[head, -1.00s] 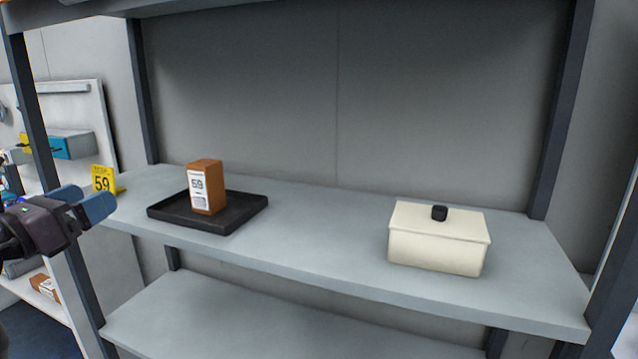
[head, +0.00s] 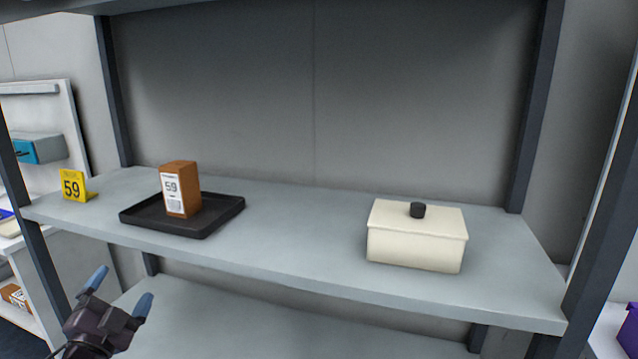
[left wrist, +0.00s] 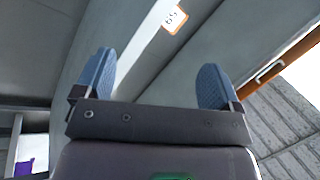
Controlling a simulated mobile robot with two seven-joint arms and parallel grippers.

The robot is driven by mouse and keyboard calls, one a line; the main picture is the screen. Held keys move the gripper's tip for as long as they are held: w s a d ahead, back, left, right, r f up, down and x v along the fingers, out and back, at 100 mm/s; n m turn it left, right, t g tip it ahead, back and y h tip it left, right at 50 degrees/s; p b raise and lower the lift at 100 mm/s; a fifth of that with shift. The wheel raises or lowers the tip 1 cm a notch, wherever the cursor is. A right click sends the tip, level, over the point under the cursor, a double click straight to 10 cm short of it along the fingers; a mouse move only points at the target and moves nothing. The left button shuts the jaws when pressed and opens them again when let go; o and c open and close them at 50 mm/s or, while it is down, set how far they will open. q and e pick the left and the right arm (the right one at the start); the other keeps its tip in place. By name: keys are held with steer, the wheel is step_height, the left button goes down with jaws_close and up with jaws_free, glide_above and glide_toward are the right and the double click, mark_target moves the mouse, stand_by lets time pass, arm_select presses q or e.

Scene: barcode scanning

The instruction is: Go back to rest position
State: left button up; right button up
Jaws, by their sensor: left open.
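My left gripper (head: 120,291) is at the lower left of the head view, in front of and below the shelf's front edge. Its two blue fingers are spread apart with nothing between them. They also show apart and empty in the left wrist view (left wrist: 158,85). A brown box (head: 181,188) with a white label reading 59 stands upright on a black tray (head: 225,209) on the shelf. My right gripper is in neither view.
A dark post (head: 42,275) stands at the shelf's left front. A lower shelf (head: 240,315) lies beneath. A purple object (head: 630,325) is at the far right.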

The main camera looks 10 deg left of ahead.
arm_select(q)
steer(key=s+d+f+n+g+h, duration=0.1)
steer(key=s+d+f+n+g, duration=0.15)
steer(key=f, duration=0.45)
steer(key=s+d+f+n+g, duration=0.1)
steer(key=d+f+g, duration=0.15)
steer(key=f, duration=0.35)
steer(key=s+d+f+n+g+h, duration=0.1)
steer(key=s+d+f+n, duration=0.15)
steer(key=f, duration=0.45)
steer(key=s+d+f+n+g+h, duration=0.2)
steer(key=s+d+f+g, duration=0.2)
steer(key=s+d+f, duration=0.6)
steer(key=shift+s+f, duration=0.8)
steer(key=shift+s, duration=0.1)
